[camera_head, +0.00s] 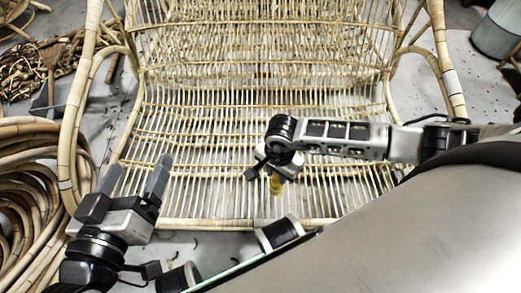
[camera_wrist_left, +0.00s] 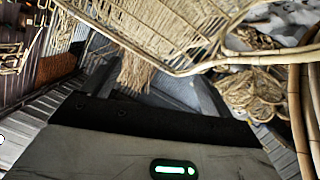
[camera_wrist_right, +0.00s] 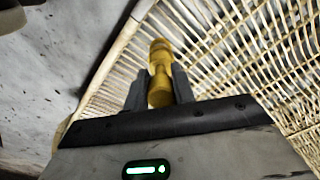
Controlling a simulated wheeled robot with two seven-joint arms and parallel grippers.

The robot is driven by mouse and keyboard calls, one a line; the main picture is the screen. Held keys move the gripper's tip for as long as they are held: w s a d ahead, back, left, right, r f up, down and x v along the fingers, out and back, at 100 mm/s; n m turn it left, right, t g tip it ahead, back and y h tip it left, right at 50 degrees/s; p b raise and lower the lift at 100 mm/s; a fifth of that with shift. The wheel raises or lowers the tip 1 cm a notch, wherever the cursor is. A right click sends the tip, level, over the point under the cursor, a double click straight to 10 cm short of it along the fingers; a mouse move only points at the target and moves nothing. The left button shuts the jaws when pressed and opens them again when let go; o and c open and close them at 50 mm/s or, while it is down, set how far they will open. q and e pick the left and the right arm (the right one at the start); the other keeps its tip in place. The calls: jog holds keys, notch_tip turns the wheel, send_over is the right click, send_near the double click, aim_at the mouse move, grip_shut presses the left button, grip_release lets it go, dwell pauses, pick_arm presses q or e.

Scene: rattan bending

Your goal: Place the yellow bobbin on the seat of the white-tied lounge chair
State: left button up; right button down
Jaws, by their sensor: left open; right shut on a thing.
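The yellow bobbin (camera_wrist_right: 160,62) is held between the fingers of my right gripper (camera_wrist_right: 159,88) in the right wrist view. In the head view the bobbin (camera_head: 276,184) shows below my right gripper (camera_head: 268,172), over the front part of the rattan seat; whether it touches the seat I cannot tell. The lounge chair (camera_head: 250,95) is pale rattan with white ties on its side posts, such as the right one (camera_head: 453,82). My left gripper (camera_head: 133,180) is open and empty at the seat's front left corner. My right arm hides part of the seat's right side.
Coiled rattan (camera_head: 30,185) lies at the left. A pile of brown strips (camera_head: 55,65) lies at the upper left. A grey bucket (camera_head: 497,30) stands at the upper right. The chair's curved arms rise on both sides of the seat. The seat's left and middle slats are clear.

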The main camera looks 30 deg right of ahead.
pick_arm(q)
notch_tip(320, 180, up, 12)
jog(key=m+t+h+b, duration=0.5)
jog(key=m+h+b, duration=0.4)
jog(key=m, duration=0.1)
jog(key=shift+b, duration=0.4)
pick_arm(e)
jog(key=w+d+f, duration=0.2)
jog(key=w+f, duration=0.9)
jog(key=f, duration=0.1)
jog(key=shift+w+d, duration=0.25)
jog(key=shift+w, duration=0.05)
pick_arm(q)
jog(key=shift+w, duration=0.1)
pick_arm(e)
jog(key=shift+f, duration=0.2)
jog(key=c, duration=1.2)
grip_release()
jog(key=shift+o, duration=0.2)
